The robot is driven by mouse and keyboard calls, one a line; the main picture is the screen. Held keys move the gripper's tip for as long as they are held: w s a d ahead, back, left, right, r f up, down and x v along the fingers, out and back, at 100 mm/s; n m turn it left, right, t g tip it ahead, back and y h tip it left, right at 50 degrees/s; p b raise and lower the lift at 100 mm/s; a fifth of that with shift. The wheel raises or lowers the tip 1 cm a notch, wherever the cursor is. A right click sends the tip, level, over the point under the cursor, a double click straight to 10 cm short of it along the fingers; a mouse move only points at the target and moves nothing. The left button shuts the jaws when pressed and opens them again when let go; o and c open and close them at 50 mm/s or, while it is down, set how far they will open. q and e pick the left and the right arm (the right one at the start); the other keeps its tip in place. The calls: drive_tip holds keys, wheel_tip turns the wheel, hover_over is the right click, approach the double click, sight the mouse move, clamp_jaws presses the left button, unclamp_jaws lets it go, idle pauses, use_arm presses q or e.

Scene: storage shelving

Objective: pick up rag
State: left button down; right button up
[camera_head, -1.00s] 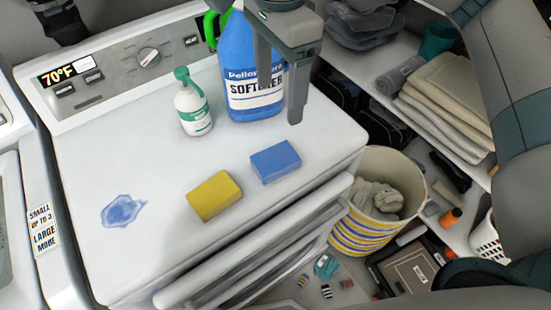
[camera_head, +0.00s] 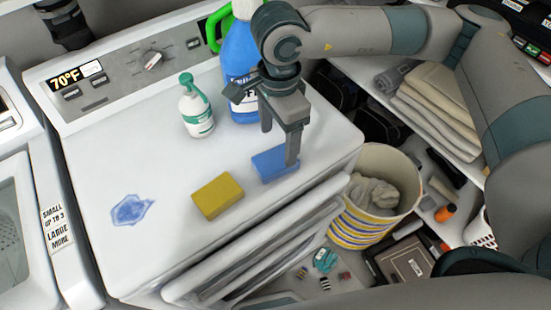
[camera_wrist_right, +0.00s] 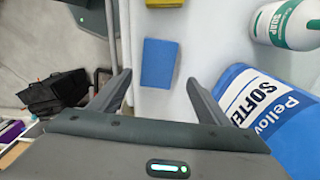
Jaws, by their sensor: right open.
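No flat rag shows clearly on the washer top. A blue block, sponge-like or a folded cloth (camera_head: 266,166), lies there beside a yellow block (camera_head: 218,196). A crumpled grey-beige cloth (camera_head: 374,192) lies in the striped basket (camera_head: 345,228). My right gripper (camera_head: 280,146) is open and points down over the blue block, hiding part of it. In the right wrist view the blue block (camera_wrist_right: 160,62) lies ahead of the open fingers (camera_wrist_right: 158,80), roughly between their lines. I cannot tell whether they touch it. My left gripper is not in view.
A blue softener bottle (camera_head: 240,60) stands close behind the right gripper, with a white and green soap bottle (camera_head: 195,108) to its left. A blue spill (camera_head: 130,209) lies on the washer top (camera_head: 150,165). Folded towels (camera_head: 440,100) lie on the shelf at right.

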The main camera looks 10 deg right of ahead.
sight(278, 158)
drive_tip(key=shift+f+p, duration=0.3)
drive_tip(key=shift+p, duration=0.15)
drive_tip(key=f, duration=0.1)
drive_tip(key=f+p, duration=0.2)
drive_tip(key=shift+s+f, duration=0.3)
drive_tip(key=shift+f, duration=0.5)
drive_tip(key=c, duration=1.1)
